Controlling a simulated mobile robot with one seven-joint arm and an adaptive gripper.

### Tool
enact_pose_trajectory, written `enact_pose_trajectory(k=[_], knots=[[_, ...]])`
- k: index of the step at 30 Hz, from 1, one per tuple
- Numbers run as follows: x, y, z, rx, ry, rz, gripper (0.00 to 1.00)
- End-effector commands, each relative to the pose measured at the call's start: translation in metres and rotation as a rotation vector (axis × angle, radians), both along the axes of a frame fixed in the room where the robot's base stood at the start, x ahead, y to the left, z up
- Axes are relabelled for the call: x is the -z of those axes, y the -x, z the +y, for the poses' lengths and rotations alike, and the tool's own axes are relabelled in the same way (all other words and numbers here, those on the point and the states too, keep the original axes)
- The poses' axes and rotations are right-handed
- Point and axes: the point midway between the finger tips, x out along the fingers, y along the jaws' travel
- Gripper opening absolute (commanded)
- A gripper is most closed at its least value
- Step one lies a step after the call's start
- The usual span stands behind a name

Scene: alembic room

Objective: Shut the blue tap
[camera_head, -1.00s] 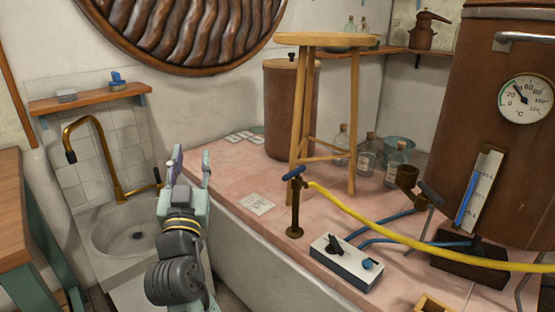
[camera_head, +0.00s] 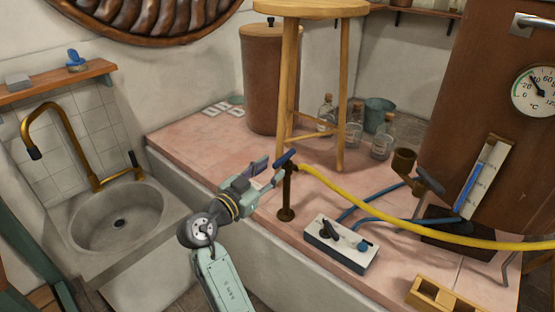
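The blue tap (camera_head: 285,157) is a short blue bar handle on top of a thin brown standpipe (camera_head: 287,195) on the pink tiled platform. A yellow hose (camera_head: 365,202) runs from the tap to the right. My gripper (camera_head: 270,169) is just left of the tap, its two fingers spread and pointing toward the handle. The fingers look empty. One fingertip is close to the handle in the picture; I cannot tell whether they touch.
A wooden stool (camera_head: 291,80) stands behind the tap. A white control box (camera_head: 342,244) with blue hoses sits in front right. Glass bottles (camera_head: 354,132) and a large brown vat (camera_head: 500,130) are beyond. A stone sink (camera_head: 120,215) is at left. Tiles left of the tap are clear.

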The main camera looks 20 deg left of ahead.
Motion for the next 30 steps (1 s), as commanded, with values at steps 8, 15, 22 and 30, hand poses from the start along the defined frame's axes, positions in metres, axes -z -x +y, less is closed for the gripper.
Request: enact_pose_trajectory(k=[8, 15, 22, 30], knots=[[-0.001, -0.036, -0.010, 0.000, 0.001, -0.001, 0.35], [0.000, -0.041, -0.012, -0.001, 0.000, 0.000, 0.35], [0.000, -0.041, -0.012, -0.002, 0.001, 0.000, 0.29], [0.000, -0.041, -0.012, -0.001, 0.001, 0.000, 0.11]])
